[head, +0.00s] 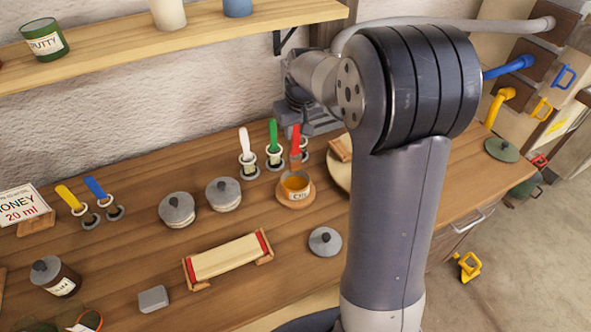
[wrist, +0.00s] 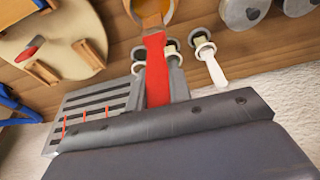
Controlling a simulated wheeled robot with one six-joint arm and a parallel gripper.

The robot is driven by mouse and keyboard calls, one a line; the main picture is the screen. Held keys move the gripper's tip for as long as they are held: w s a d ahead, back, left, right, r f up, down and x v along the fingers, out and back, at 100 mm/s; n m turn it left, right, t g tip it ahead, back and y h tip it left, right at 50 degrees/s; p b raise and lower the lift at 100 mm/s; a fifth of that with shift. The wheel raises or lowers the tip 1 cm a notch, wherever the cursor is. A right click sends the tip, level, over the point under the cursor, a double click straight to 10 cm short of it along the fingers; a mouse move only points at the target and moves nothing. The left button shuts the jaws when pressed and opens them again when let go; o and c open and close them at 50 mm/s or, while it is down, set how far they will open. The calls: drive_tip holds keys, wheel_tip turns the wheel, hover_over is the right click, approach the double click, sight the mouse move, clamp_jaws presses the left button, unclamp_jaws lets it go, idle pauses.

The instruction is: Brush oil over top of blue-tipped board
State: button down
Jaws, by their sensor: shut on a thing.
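My gripper (head: 298,128) is shut on a red-handled brush (head: 295,141), held upright at the back of the bench. In the wrist view the red handle (wrist: 157,70) sits between the jaws. The bristles overlap the orange oil in the oil pot (wrist: 167,8); I cannot tell whether they touch it. In the head view the oil pot (head: 297,192) stands on a round wooden base just below the brush. A pale board with red ends (head: 226,257) lies between wooden supports at the front.
White (head: 245,142) and green (head: 273,135) brushes stand beside my gripper. Lidded jars (head: 177,209), a grey lid (head: 325,240) and a grey block (head: 153,298) surround the red-ended board. A round wooden board (wrist: 50,30) with small supports shows in the wrist view.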

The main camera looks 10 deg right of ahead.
drive_tip(key=shift+r, duration=0.15)
idle(0.4)
wheel_tip(320, 180, up, 4)
drive_tip(key=p, duration=0.3)
drive_tip(key=shift+s+f, duration=0.1)
drive_tip(key=shift+f, duration=0.1)
idle(0.6)
